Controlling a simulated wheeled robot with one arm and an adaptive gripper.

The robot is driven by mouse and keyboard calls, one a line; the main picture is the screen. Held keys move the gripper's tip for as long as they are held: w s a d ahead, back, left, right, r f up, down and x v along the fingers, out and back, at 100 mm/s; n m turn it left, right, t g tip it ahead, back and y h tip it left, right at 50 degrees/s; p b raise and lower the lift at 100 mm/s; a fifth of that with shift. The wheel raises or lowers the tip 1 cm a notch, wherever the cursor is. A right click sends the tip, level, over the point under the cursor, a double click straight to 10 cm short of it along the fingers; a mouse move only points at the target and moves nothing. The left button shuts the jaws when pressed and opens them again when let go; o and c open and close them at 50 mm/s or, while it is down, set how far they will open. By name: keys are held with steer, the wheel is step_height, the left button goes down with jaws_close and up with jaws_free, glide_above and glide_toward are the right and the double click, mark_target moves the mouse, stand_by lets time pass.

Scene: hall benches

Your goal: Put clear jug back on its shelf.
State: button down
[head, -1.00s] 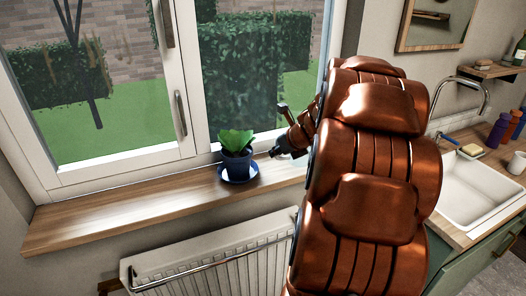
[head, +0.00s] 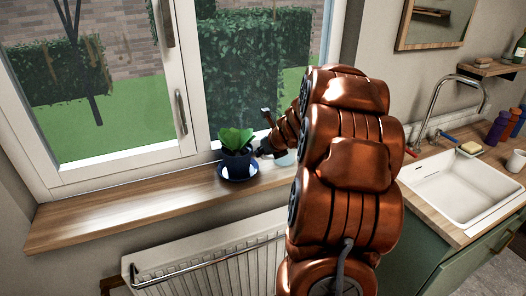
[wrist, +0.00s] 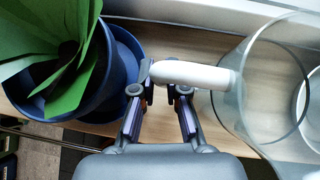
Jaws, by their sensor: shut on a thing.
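The clear jug (wrist: 258,95) shows at the right of the wrist view, with a white handle (wrist: 205,76) pointing left. My gripper (wrist: 160,92) is shut on this handle, near its left end. In the head view my gripper (head: 264,148) is over the window sill, just right of the potted plant, and my arm hides much of it. A pale bit of the jug (head: 286,159) shows beside it. I cannot tell whether the jug's base touches the sill. A wooden wall shelf (head: 480,66) with a bottle is at the upper right.
The plant in a blue pot (head: 237,162) stands on a blue saucer close left of my gripper; the pot (wrist: 115,75) is near my fingers in the wrist view. The window is behind the sill (head: 120,214). A radiator (head: 205,268) is below. A sink (head: 468,190) is right.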

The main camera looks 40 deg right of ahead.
steer(key=shift+f, duration=0.1)
steer(key=c, duration=1.2)
jaws_free()
steer(key=shift+r, duration=0.2)
steer(key=v, duration=1.2)
steer(key=shift+b, duration=0.35)
steer(key=shift+a+f, duration=0.1)
